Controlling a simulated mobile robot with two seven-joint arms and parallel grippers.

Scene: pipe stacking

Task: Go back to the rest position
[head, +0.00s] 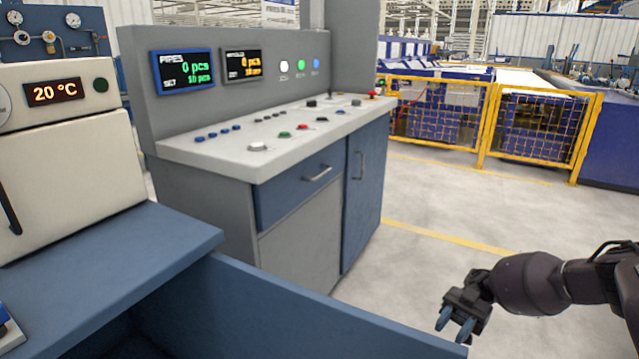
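My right gripper (455,325) is at the lower right of the head view, its arm coming in from the right edge. Its two blue-tipped fingers point down and stand apart with a gap between them, and nothing shows in the gap. It hangs close to the right end of a blue panel edge (330,312); I cannot tell if they touch. My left gripper is not in view. No pipes show in the head view.
A control console (300,195) with two displays, buttons and a drawer stands in the middle. A beige device (70,150) reading 20 °C sits on a blue worktop (120,260) at left. Yellow fencing (485,115) stands behind. The floor (470,205) at right is clear.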

